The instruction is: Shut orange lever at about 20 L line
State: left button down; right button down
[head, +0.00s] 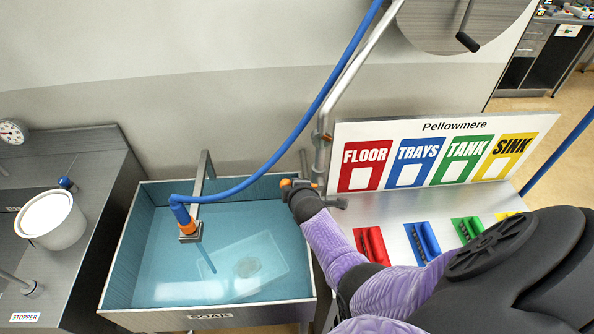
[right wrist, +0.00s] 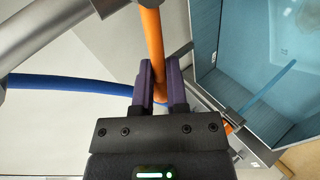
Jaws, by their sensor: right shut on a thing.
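The orange lever (right wrist: 150,35) runs down between the two purple fingers of my right gripper (right wrist: 160,92) in the right wrist view. The gripper is shut on it. In the head view a small orange part of the lever (head: 286,183) shows at the tip of my right gripper (head: 296,188), beside the grey pipe. The soak sink (head: 120,270) holds clear blue water (head: 175,280) with a pale tray under it. A thin blue stream (head: 206,258) falls from the hose's orange nozzle (head: 188,232). I cannot make out a 20 L line. My left gripper is out of view.
A blue hose (head: 300,125) arcs over the sink beside a grey pipe (head: 355,65). A white bucket (head: 50,220) stands on the left counter. The Pellowmere board (head: 440,130) and colored brushes (head: 425,240) are to the right, close to my right arm.

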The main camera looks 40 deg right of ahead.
jog(key=shift+w+a+f+n+g+h+b, duration=0.15)
jog(key=shift+a+f+n+g+h+b, duration=0.15)
jog(key=shift+f+n+h+b, duration=0.35)
jog(key=c, duration=0.7)
grip_release()
jog(key=shift+o, duration=0.3)
jog(key=shift+w+a, duration=0.15)
jog(key=p+v, duration=0.4)
jog(key=v, duration=0.6)
jog(key=shift+r, duration=0.1)
